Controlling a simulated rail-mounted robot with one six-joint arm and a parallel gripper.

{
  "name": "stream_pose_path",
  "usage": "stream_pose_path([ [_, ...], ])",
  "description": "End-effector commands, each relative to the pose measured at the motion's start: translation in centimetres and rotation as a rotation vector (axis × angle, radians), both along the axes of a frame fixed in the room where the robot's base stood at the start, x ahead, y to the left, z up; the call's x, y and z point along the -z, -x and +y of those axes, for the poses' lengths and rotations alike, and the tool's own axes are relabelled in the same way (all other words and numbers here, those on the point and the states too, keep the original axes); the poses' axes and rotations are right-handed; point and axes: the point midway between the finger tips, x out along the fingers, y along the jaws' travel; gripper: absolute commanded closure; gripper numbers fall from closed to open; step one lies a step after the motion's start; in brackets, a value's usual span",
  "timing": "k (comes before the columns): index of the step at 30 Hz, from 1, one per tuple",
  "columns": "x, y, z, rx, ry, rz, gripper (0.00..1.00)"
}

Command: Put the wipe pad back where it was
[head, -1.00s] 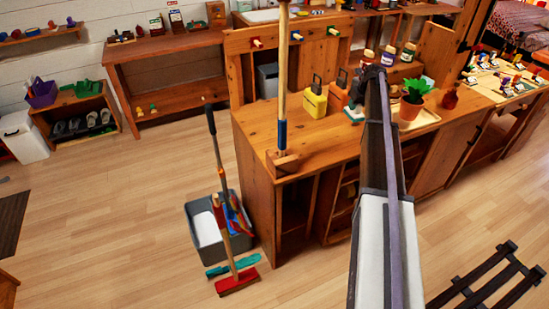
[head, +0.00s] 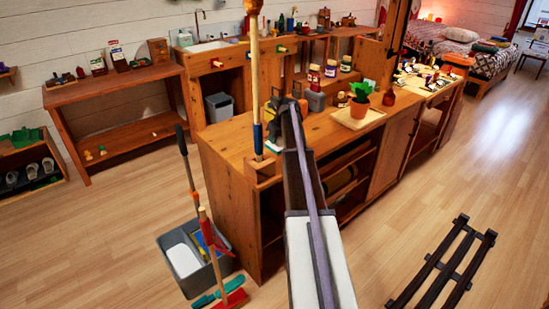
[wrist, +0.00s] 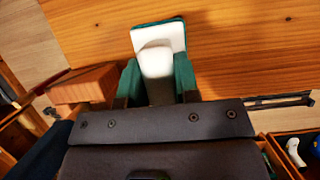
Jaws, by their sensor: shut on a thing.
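The wipe pad is a small teal pad with white on it. In the wrist view my gripper (wrist: 157,82) is shut on it, with the white part between the two green fingers and the teal-edged pad (wrist: 172,28) beyond them. Wooden counter boards lie behind it. Whether the pad touches the counter, I cannot tell. In the head view the teal and white pad (head: 276,141) shows small at the end of my arm, over the near left end of the counter (head: 228,145). My arm hides part of it and most of the gripper.
A tall pole (head: 257,85) stands in a wooden block (head: 263,168) close left of the pad; the block (wrist: 85,85) is also in the wrist view. A potted plant (head: 360,107) and jars stand to the right. A grey bucket (head: 222,268) with brooms is on the floor.

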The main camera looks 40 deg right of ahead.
Motion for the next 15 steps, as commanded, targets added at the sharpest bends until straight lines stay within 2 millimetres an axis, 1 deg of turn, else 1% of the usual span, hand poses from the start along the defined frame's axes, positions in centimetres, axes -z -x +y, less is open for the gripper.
stream_pose_path([
  [1, 0.7, 0.0, 0.0, 0.0, 0.0, 0.0, 0.9],
  [3, 0.5, 0.0, 0.0, 0.0, 0.0, 0.0, 0.9],
  [4, 0.8, 0.0, 0.0, 0.0, 0.0, 0.0, 0.9],
  [9, 4.2, 0.0, 0.0, 0.0, 0.0, 0.0, 0.9],
  [10, 4.5, 0.0, 0.0, 0.0, 0.0, 0.0, 0.9],
  [15, 4.0, 0.0, 0.0, 0.0, 0.0, 0.0, 0.89],
])
